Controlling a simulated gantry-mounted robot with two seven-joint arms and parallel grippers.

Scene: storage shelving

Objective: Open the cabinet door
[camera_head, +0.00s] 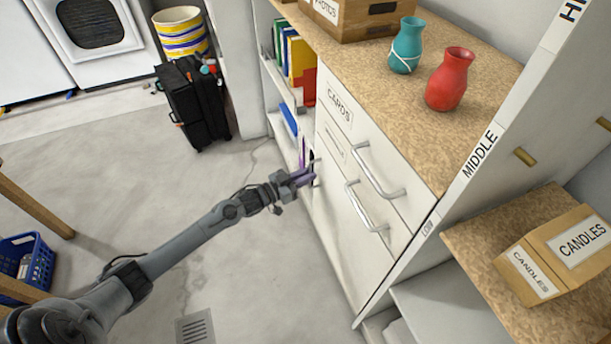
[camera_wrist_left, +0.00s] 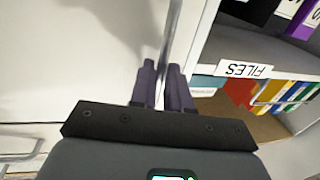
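The white cabinet door (camera_head: 342,232) is the large lower panel beneath two drawers and looks closed. In the left wrist view its pale face (camera_wrist_left: 70,50) fills the left side. My left gripper (camera_head: 303,176) is at the door's left edge. In the left wrist view its two dark purple fingers (camera_wrist_left: 162,85) are close together on either side of a thin grey upright bar (camera_wrist_left: 174,35), which looks like the door handle. The fingers look shut on it, with little gap showing. The fingers hide part of the bar. My right gripper is not in view.
The drawers above have two metal handles (camera_head: 373,182). Open shelves with books (camera_head: 296,60) adjoin the cabinet's left. A teal vase (camera_head: 407,46) and a red vase (camera_head: 449,80) stand on top. A black suitcase (camera_head: 193,101) stands behind; the floor before the door is clear except my arm.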

